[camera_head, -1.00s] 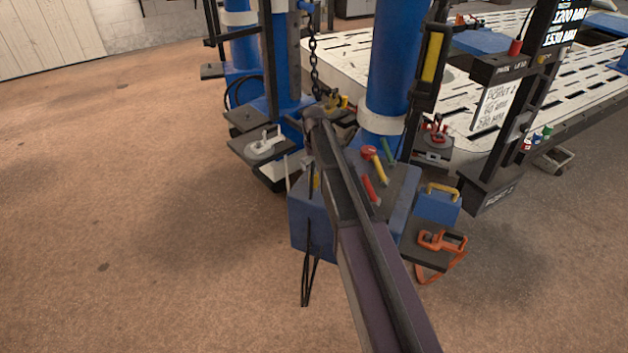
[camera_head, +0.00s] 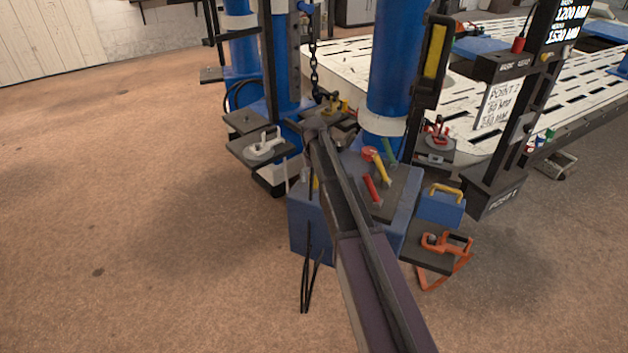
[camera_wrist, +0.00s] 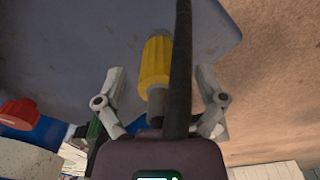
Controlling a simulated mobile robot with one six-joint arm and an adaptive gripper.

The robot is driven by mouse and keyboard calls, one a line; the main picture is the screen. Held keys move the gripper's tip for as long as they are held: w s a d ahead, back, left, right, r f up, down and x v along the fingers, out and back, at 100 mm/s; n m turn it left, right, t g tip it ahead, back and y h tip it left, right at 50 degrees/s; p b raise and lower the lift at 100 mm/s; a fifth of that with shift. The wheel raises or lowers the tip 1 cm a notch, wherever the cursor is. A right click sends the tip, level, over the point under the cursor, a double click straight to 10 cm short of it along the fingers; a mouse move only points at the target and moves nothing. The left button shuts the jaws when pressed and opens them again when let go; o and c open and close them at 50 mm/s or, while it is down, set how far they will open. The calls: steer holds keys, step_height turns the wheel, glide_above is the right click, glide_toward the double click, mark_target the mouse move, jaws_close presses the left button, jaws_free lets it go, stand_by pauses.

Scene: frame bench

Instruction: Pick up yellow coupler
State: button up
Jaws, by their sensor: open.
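A yellow ribbed cylinder with a greyish end (camera_wrist: 153,65), seemingly the yellow coupler, shows in the wrist view over a dark grey surface. My gripper (camera_wrist: 160,74) is open, with one finger on each side of the yellow piece in the picture; I cannot tell how far beyond the fingertips it lies. A dark strip crosses the view and hides its right edge. In the head view, my arm hides the gripper. A yellow piece (camera_head: 382,175) lies near a red knob on the grey-topped blue cabinet, and another yellow bit (camera_head: 315,183) shows beside my arm.
A red tool (camera_head: 372,190) and a green one (camera_head: 388,151) lie on the cabinet top (camera_head: 398,190). A blue case (camera_head: 441,207) and an orange clamp (camera_head: 447,243) are to its right. A chain (camera_head: 314,65) hangs by blue posts. Open floor is at left.

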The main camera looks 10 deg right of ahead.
jaws_close()
stand_by(0.3)
steer(key=shift+r, duration=0.15)
step_height(320, 180, up, 4)
steer(key=p, duration=0.4)
steer(key=s+d+p, duration=0.1)
steer(key=s, duration=1.5)
steer(key=shift+d+r, duration=0.35)
step_height(320, 180, up, 18)
steer(key=p, duration=1.8)
steer(key=shift+s, duration=0.1)
